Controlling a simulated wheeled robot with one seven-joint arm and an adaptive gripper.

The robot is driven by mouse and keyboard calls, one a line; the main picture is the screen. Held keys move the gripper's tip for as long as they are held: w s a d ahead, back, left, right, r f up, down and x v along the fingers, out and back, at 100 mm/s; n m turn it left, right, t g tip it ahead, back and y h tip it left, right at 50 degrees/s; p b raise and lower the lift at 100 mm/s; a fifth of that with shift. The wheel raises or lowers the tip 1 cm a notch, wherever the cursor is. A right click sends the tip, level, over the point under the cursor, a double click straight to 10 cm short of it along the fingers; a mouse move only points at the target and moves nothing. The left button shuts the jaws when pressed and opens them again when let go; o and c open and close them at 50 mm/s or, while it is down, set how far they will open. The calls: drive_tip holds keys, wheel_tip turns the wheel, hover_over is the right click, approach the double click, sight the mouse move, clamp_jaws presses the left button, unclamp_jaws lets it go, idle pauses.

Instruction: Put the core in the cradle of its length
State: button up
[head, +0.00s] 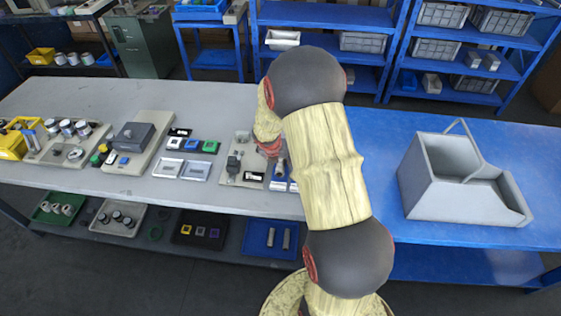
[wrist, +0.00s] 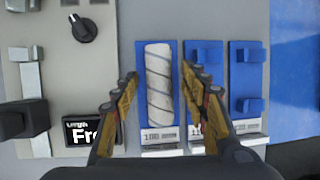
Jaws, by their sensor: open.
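The core (wrist: 158,85), a pale grey tube with a spiral seam, lies lengthwise over the left blue cradle plate (wrist: 175,105) in the wrist view. Two more blue cradles stand to its right, the middle one (wrist: 208,55) and the right one (wrist: 248,80), each with raised blocks and nothing on them. White labels sit at their near ends, too small to read surely. My gripper (wrist: 158,72) is open, one finger on each side of the core. Whether the fingers touch it I cannot tell. In the head view my arm hides most of this spot.
A beige panel with a black knob (wrist: 82,28) and a black "Length" display (wrist: 92,131) is left of the cradles. A grey bin (head: 450,185) stands on the blue table at right. A blue tray (head: 258,240) with grey tubes is on the lower shelf.

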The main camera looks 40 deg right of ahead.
drive_tip(key=v, duration=1.2)
drive_tip(key=shift+m, duration=0.3)
drive_tip(key=s+a+f+m+g, duration=0.1)
drive_tip(key=s+a+m+g, duration=0.3)
drive_tip(key=m, duration=0.7)
drive_tip(key=s+a+r+m+t+y, duration=0.2)
drive_tip(key=s+a+r+m+t, duration=0.1)
drive_tip(key=s+a+r+m, duration=0.4)
drive_tip(key=s+a+r+m+t+y, duration=0.2)
drive_tip(key=s+a+r+m+t, duration=0.2)
drive_tip(key=a+r, duration=0.9)
drive_tip(key=s+a+m, duration=0.2)
drive_tip(key=s+m, duration=0.1)
drive_tip(key=s, duration=0.1)
drive_tip(key=shift+s+a+r+m+t, duration=0.25)
drive_tip(key=shift+a+r+m+t, duration=0.05)
drive_tip(key=shift+a+r+m, duration=0.1)
